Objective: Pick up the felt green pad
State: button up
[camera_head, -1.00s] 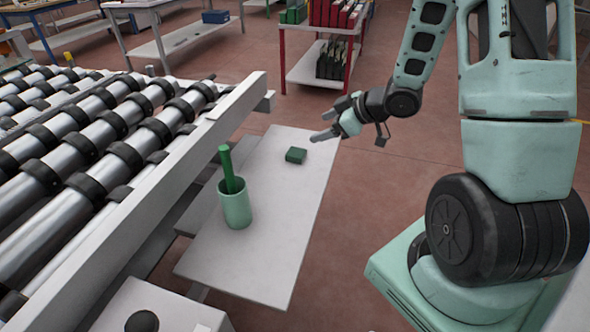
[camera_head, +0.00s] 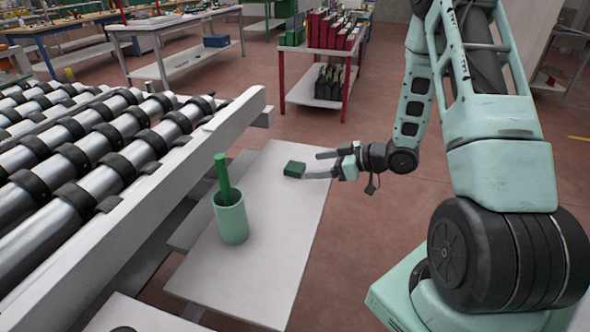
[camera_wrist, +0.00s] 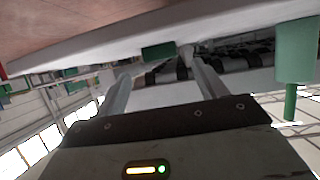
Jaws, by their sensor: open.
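The felt green pad (camera_head: 294,169) is a small dark green block lying on the white shelf (camera_head: 262,245) beside the roller conveyor. In the wrist view the pad (camera_wrist: 158,51) shows beyond the fingertips, a little above the middle of the gap between them. My gripper (camera_head: 318,165) is open and empty. It is at the right side of the pad, with its fingers pointing left toward it. In the head view one fingertip shows close to the pad's right edge; I cannot tell whether it touches.
A light green cup (camera_head: 231,219) with a dark green stick (camera_head: 222,178) stands on the shelf nearer the camera. The roller conveyor's white rail (camera_head: 190,150) runs along the left. A red-legged rack (camera_head: 318,92) stands behind. Bare shelf lies between cup and pad.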

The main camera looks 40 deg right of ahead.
aim_at(298, 167)
jog(key=shift+x, duration=3.1)
jog(key=shift+a+r, duration=0.1)
jog(key=shift+r, duration=0.05)
jog(key=c, duration=1)
